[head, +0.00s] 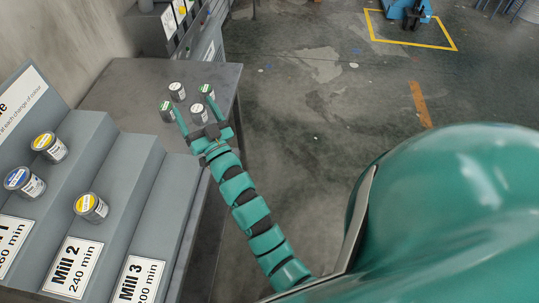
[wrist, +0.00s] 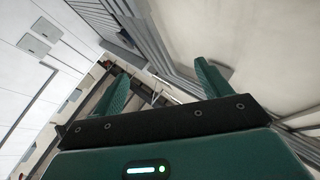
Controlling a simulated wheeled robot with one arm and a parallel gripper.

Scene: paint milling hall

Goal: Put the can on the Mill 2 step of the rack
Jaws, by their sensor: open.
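The grey stepped rack (head: 120,185) stands at the left in the head view. Its Mill 2 step, above the "Mill 2, 240 min" label (head: 72,266), bears a yellow-lidded can (head: 91,207). The task does not say which can is meant. My gripper (head: 194,102) is open at these cans. The nearer can appears between its fingers; contact cannot be told. The wrist view shows the open fingers (wrist: 162,88) and no can.
A yellow-lidded can (head: 49,147) and a blue-lidded can (head: 24,182) stand on the higher step left of Mill 2. The lower Mill 3 step (head: 165,215) looks empty. A holder with upright panels (head: 190,28) stands behind the table. Open floor lies right.

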